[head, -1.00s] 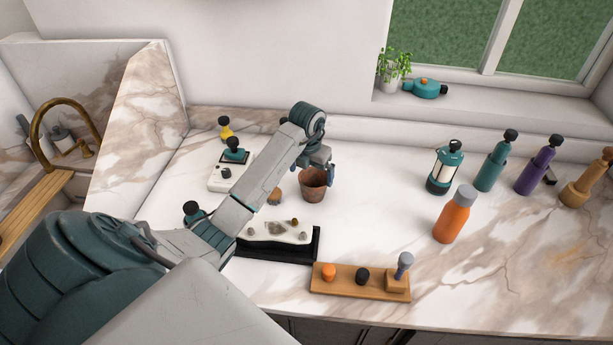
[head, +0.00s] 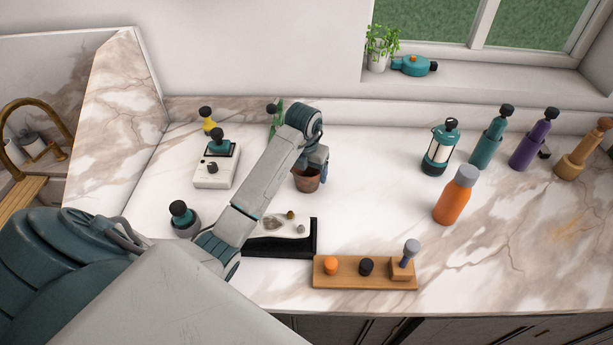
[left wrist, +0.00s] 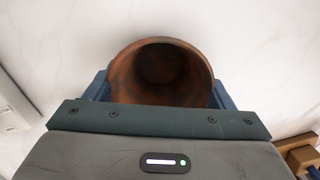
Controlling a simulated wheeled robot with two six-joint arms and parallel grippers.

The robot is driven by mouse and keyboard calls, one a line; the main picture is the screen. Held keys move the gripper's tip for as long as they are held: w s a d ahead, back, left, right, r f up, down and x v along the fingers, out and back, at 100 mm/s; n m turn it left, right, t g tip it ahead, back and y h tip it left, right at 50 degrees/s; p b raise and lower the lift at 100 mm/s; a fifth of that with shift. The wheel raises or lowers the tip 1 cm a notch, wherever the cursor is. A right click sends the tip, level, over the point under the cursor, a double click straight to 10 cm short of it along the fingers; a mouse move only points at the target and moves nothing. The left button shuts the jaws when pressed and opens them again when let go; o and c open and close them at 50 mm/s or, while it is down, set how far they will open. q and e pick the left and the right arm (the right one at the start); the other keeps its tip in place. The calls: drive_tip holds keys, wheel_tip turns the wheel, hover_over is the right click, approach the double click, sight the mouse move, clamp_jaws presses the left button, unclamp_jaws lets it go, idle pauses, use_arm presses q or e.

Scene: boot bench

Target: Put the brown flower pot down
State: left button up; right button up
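The brown flower pot (head: 306,183) is upright at the middle of the counter in the head view, behind the black tray. In the left wrist view the pot (left wrist: 160,70) shows its round mouth and dark, empty-looking inside. My left gripper (head: 312,168) is at the pot, with its blue fingers on opposite sides of it in the left wrist view (left wrist: 160,95). The fingers look closed against the pot wall. I cannot tell whether the pot's base touches the counter. My right gripper is not in view.
The black tray (head: 316,238) with stones and the wooden board (head: 345,282) with knobs lie in front of the pot. A white device (head: 208,175) stands left, beyond my arm. An orange bottle (head: 455,197) and a lantern (head: 440,148) stand right.

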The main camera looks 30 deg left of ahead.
use_arm(q)
drive_tip(key=shift+a+f, duration=0.15)
wheel_tip(320, 180, up, 2)
drive_tip(key=shift+w+a+r+b, duration=0.1)
drive_tip(key=shift+r+b, duration=0.05)
drive_tip(key=shift+b, duration=0.6)
wheel_tip(320, 180, up, 8)
drive_tip(key=p, duration=0.7)
drive_tip(key=shift+f, duration=0.2)
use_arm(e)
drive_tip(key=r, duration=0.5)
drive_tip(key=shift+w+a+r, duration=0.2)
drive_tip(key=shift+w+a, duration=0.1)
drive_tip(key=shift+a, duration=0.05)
